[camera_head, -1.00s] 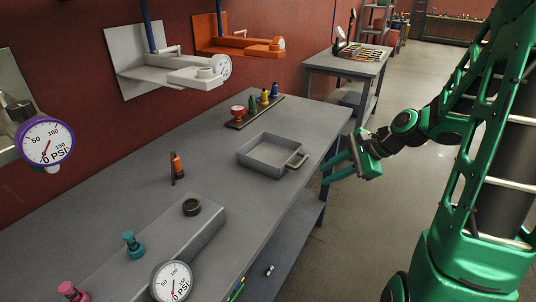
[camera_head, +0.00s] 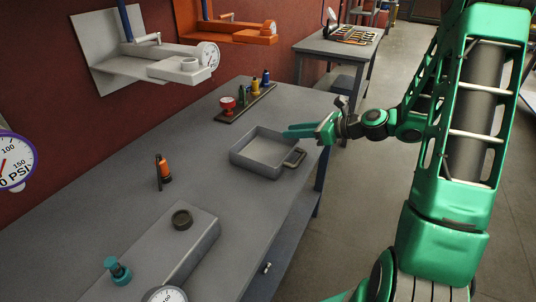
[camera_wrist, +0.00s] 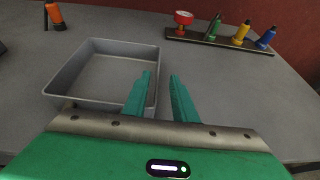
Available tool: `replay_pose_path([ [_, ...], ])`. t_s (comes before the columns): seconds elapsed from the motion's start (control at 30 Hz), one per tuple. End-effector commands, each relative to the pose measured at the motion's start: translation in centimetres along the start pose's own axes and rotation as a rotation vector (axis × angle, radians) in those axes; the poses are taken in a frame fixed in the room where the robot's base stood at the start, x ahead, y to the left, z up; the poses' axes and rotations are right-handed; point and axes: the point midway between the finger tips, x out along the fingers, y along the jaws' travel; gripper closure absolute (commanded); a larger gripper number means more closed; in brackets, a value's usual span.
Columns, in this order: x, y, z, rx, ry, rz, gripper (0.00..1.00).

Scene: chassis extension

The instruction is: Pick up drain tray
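The drain tray (camera_head: 247,160) is a shallow grey square pan with a dark loop handle (camera_head: 294,158) on its right side. It lies flat on the grey workbench. My gripper (camera_head: 288,132) is above the bench's right edge, by the tray's far right side. In the wrist view the tray (camera_wrist: 62,80) is ahead and to the left, and my gripper (camera_wrist: 162,80) is open and empty. Its left finger overlaps the tray's right wall in the picture; I cannot tell whether they touch. The handle is hidden in the wrist view.
An orange bottle (camera_head: 165,171) and a raised grey block with a dark ring (camera_head: 181,218) are to the left. A second table (camera_head: 310,46) stands farther back. The bench around the tray is clear.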

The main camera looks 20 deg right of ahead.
Motion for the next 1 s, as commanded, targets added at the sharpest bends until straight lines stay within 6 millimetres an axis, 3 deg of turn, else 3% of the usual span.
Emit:
replay_pose_path([
  [0.4,4.8,0.3,-0.5,-0.001,0.001,0.003,0.75],
  [0.73,5.3,0.3,-0.4,-0.002,0.001,0.001,0.75],
  [0.83,5.3,0.3,-0.4,-0.002,0.001,0.001,0.99],
  [1.0,5.3,0.3,-0.4,-0.002,0.0,0.001,1.0],
])
